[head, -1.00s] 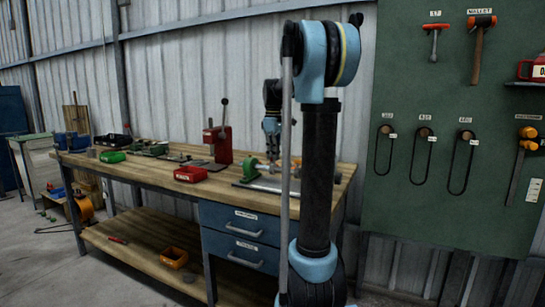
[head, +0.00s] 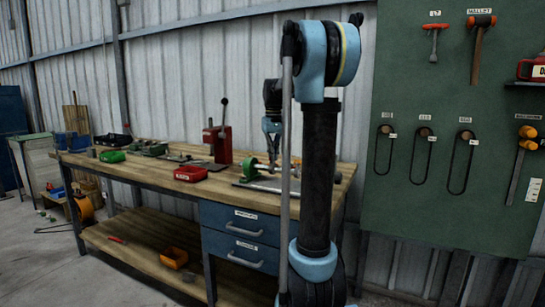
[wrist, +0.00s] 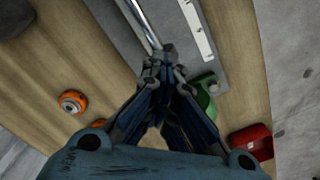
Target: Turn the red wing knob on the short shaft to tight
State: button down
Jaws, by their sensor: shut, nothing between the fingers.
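The shaft fixture stands on a grey plate at the right end of the bench, with a green bracket (head: 250,169). The bracket also shows in the wrist view (wrist: 205,98). A bright steel shaft (wrist: 143,20) runs from the top of the wrist view down to my fingertips. My gripper (head: 272,160) points down over the fixture, partly behind my own arm links. In the wrist view its fingers (wrist: 165,62) are together and empty, by the near end of the shaft. I cannot make out the red wing knob; the fingers may cover it.
A red bin (head: 190,174) sits left of the fixture. A red lever press (head: 220,143) stands behind. An orange round thing (wrist: 72,101) lies on the wood in the wrist view. A white marked strip (wrist: 197,28) lies beside the shaft. A green tool board (head: 450,110) hangs right.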

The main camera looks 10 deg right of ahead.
jog(key=m, duration=0.4)
jog(key=shift+m, duration=0.3)
jog(key=m, duration=0.4)
jog(key=shift+m, duration=0.4)
jog(key=c, duration=1.9)
grip_release()
jog(key=shift+o, duration=1)
